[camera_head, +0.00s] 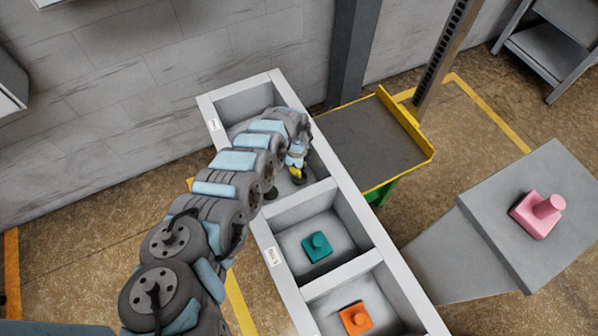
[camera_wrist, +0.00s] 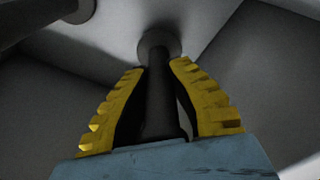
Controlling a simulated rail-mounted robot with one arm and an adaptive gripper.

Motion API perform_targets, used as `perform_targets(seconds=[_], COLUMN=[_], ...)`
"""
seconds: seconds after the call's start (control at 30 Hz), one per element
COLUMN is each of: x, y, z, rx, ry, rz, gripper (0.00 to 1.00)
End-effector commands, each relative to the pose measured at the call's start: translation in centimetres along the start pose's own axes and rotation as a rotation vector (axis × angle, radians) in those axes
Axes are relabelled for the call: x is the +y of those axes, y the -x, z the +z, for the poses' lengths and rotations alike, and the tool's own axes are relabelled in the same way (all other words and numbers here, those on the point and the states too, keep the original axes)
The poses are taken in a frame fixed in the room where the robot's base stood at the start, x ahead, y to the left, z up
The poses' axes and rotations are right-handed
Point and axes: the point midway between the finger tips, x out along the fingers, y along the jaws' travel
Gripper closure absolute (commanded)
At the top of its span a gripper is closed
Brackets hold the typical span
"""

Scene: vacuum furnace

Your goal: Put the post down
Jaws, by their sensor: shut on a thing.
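My gripper (camera_head: 297,163) is low inside the far compartment of the long grey bin (camera_head: 262,226). In the wrist view, its yellow ribbed fingers (camera_wrist: 160,68) are closed around a dark upright post (camera_wrist: 160,95). The post runs between the fingers to a round grey end against a pale surface. In the head view my arm covers most of this compartment, and the post cannot be clearly made out. I cannot tell whether the post rests on the compartment floor.
A teal piece (camera_head: 317,247) and an orange piece (camera_head: 355,318) sit in the nearer compartments. A pink piece (camera_head: 538,214) stands on a grey pedestal (camera_head: 520,259) at right. A yellow-edged cart (camera_head: 372,145) is beside the bin. Compartment walls surround my gripper.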

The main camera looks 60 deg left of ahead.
Motion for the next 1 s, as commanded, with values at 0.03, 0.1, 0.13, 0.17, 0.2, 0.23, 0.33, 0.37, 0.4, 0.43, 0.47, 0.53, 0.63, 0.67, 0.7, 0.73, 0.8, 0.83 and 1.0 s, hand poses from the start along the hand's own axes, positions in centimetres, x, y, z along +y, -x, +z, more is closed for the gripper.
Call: perform_targets(seconds=[0.03, 0.1, 0.13, 0.17, 0.2, 0.23, 0.33, 0.37, 0.4, 0.43, 0.47, 0.53, 0.63, 0.67, 0.7, 0.73, 0.8, 0.83, 1.0], x=[0.0, 0.2, 0.2, 0.2, 0.2, 0.2, 0.1, 0.1, 0.1, 0.1, 0.1, 0.1, 0.1, 0.1, 0.1, 0.1, 0.2, 0.2, 0.2], y=[-0.8, -1.4, -1.6, -1.6, -1.7, -1.7, -1.6, -1.6, -1.6, -1.6, -1.6, -1.8, -1.9, -1.9, -1.9, -1.9, -1.9, -1.9, -1.8], z=[-0.1, -0.1, 0.0, 0.0, 0.0, 0.1, 0.1, 0.1, 0.1, 0.1, 0.1, 0.1, 0.1, 0.1, 0.1, 0.1, 0.1, 0.1, 0.1], rx=[0.002, 0.003, 0.002, 0.002, 0.001, 0.000, -0.001, -0.001, -0.001, -0.001, -0.001, -0.001, -0.001, 0.000, 0.000, 0.000, 0.000, 0.000, 0.000], ry=[0.001, 0.001, 0.000, 0.000, -0.001, -0.001, -0.001, -0.001, -0.001, -0.001, -0.001, -0.001, 0.000, 0.000, 0.000, 0.000, 0.000, 0.000, 0.000], rz=[0.000, 0.003, 0.004, 0.004, 0.004, 0.004, 0.003, 0.003, 0.003, 0.003, 0.003, 0.003, 0.003, 0.003, 0.003, 0.003, 0.003, 0.003, 0.003], gripper=[1.00, 1.00, 1.00, 1.00, 1.00, 1.00, 1.00, 1.00, 1.00, 1.00, 1.00, 1.00, 0.74, 0.65, 0.62, 0.62, 0.62, 0.62, 0.62])
